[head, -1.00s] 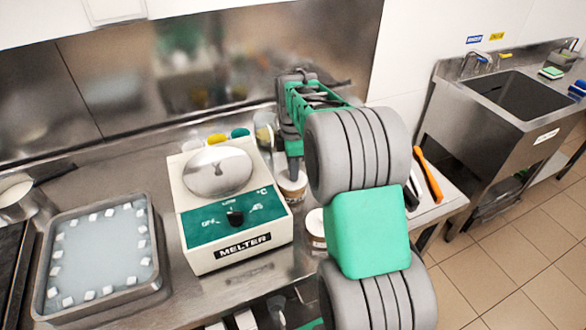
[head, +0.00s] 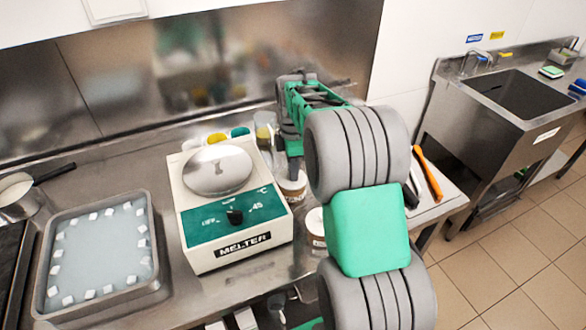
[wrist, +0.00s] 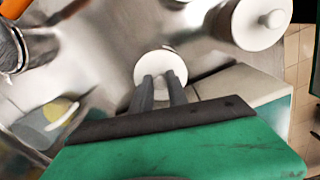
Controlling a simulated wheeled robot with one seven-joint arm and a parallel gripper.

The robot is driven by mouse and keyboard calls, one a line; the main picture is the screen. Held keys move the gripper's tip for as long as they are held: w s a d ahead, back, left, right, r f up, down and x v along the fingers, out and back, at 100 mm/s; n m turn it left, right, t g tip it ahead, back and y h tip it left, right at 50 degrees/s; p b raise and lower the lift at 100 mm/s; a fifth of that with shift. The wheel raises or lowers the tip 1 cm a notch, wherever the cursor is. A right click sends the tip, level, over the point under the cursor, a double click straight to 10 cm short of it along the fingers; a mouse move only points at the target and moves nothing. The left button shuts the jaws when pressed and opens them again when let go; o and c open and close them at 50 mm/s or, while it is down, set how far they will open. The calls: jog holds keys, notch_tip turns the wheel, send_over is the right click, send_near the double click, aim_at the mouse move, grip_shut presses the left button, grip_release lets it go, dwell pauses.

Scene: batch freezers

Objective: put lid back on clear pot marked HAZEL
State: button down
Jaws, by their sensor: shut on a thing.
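My gripper (wrist: 162,92) is shut on a small round white lid (wrist: 160,67), its fingers meeting at the lid's middle. In the head view my gripper (head: 293,172) points down just right of the melter, directly over a small pot with a brownish label (head: 293,191). I cannot tell whether the lid touches this pot. A second pot with a white lid (head: 316,222) stands nearer the front, partly behind my arm; its knobbed lid (wrist: 260,22) shows in the wrist view. No HAZEL marking can be read.
The cream and green melter (head: 235,215) stands close left of my gripper. A clear container with yellow contents (head: 264,133) is behind it. A grey tray with white cubes (head: 150,285) is at left. Orange-handled tools (head: 428,175) lie at right.

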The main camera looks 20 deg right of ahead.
dwell(0.3)
jog(key=c, duration=1.2)
grip_release()
jog(key=shift+o, duration=0.4)
jog(key=o, duration=0.4)
jog(key=shift+r, duration=0.1)
jog(key=shift+r+p, duration=2.45)
jog(key=shift+r, duration=0.95)
